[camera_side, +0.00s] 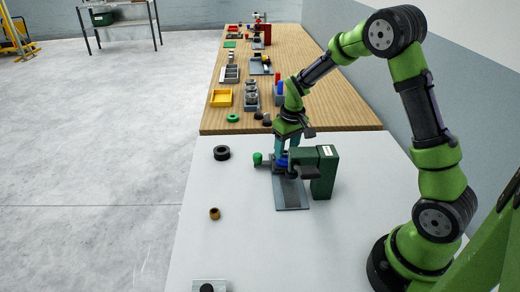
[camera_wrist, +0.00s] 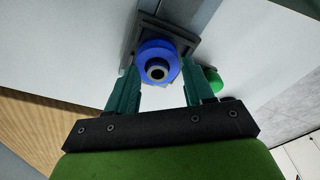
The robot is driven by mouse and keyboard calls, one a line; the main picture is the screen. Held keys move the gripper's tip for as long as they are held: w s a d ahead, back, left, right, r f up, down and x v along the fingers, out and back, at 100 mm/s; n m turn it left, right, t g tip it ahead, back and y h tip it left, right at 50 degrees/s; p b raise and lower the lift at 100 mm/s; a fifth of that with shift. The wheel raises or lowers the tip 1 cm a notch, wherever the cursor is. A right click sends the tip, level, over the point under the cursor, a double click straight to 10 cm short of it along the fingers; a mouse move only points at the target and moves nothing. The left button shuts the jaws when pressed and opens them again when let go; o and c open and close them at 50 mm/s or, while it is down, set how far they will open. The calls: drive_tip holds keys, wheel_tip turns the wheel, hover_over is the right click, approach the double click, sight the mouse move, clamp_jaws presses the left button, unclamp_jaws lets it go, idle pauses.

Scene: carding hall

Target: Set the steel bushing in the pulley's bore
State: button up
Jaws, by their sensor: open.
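The blue pulley (camera_wrist: 146,55) lies in a dark holder (camera_wrist: 152,24) in the wrist view, with its bore facing the camera. A pale ring (camera_wrist: 157,67) with a dark centre shows in the bore. It looks like the steel bushing, but I cannot tell how deep it sits. My gripper (camera_wrist: 160,68) is open, with one teal finger on each side of the pulley. I cannot tell whether the fingers touch anything. In the side view my gripper (camera_side: 287,147) points down over the blue pulley (camera_side: 282,162), which is partly hidden by the press.
A dark green press (camera_side: 325,172) stands close right of my gripper, with a grey plate (camera_side: 292,197) in front. A green knob (camera_side: 257,158) sticks out left. A black ring (camera_side: 222,153) and a brass-coloured bushing (camera_side: 214,213) lie on the white table. Its front left is mostly clear.

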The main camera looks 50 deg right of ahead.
wheel_tip(320, 180, up, 11)
drive_tip(key=s, duration=0.1)
drive_tip(key=s+a+r+m+t+y, duration=0.1)
drive_tip(key=s+a+r+t, duration=0.2)
drive_tip(key=s+a, duration=0.4)
drive_tip(key=s+a+r+t+y, duration=0.1)
drive_tip(key=s+a+r+t, duration=0.2)
drive_tip(key=s+a+r, duration=0.2)
drive_tip(key=s+a, duration=0.3)
drive_tip(key=s, duration=0.3)
drive_tip(key=shift+m, duration=0.4)
